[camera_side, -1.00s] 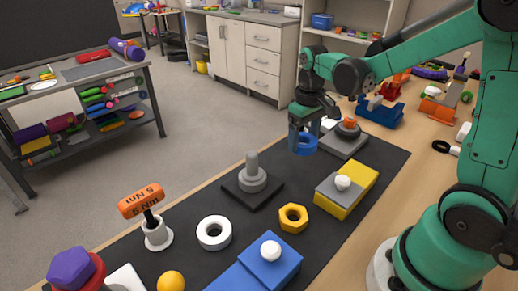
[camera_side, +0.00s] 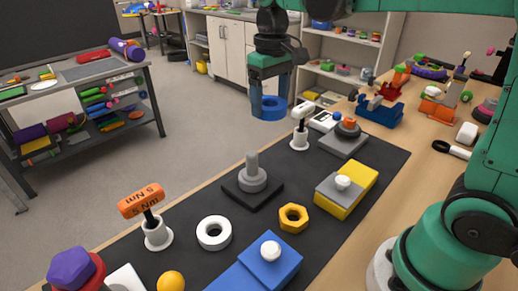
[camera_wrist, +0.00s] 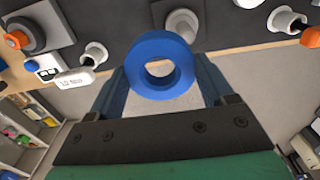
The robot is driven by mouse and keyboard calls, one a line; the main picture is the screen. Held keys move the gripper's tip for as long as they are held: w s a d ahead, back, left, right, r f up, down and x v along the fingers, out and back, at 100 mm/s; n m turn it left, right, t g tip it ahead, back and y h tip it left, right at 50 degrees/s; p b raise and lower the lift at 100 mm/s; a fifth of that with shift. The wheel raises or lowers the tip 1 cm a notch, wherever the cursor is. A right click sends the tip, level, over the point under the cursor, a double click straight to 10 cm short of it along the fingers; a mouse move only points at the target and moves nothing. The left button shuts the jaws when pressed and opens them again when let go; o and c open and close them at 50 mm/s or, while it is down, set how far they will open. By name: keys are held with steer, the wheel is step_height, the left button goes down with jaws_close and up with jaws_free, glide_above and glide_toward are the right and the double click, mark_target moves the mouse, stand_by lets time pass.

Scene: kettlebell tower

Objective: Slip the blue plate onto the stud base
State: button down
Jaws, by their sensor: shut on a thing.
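The blue plate (camera_side: 268,108) is a thick ring with a round hole. My gripper (camera_side: 270,98) is shut on it and holds it up in the air, well above the mat in the side view. In the wrist view the blue plate (camera_wrist: 160,66) sits between the two fingers of my gripper (camera_wrist: 160,85), its hole facing the camera. The stud base (camera_side: 253,185) is a dark square with a grey stepped stud standing upright on the black mat, bare of any plate. It shows in part behind the plate in the wrist view (camera_wrist: 183,22).
A white ring (camera_side: 214,233), a yellow nut (camera_side: 293,218), a blue block with a white knob (camera_side: 258,270) and a yellow-grey block (camera_side: 347,190) lie on the mat. A white-handled tool (camera_side: 300,130) stands near the far end. An orange-handled tool (camera_side: 145,203) stands left.

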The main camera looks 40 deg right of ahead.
mark_target(252, 154)
steer(key=shift+n, duration=0.5)
steer(key=a+f, duration=0.1)
steer(key=a, duration=0.1)
steer(key=a+f, duration=0.2)
steer(key=shift+w+f, duration=0.25)
steer(key=shift+w, duration=0.15)
steer(key=shift+f, duration=2.75)
steer(key=shift+f, duration=0.75)
jaws_free()
steer(key=shift+r, duration=2.5)
steer(key=shift+r, duration=2.8)
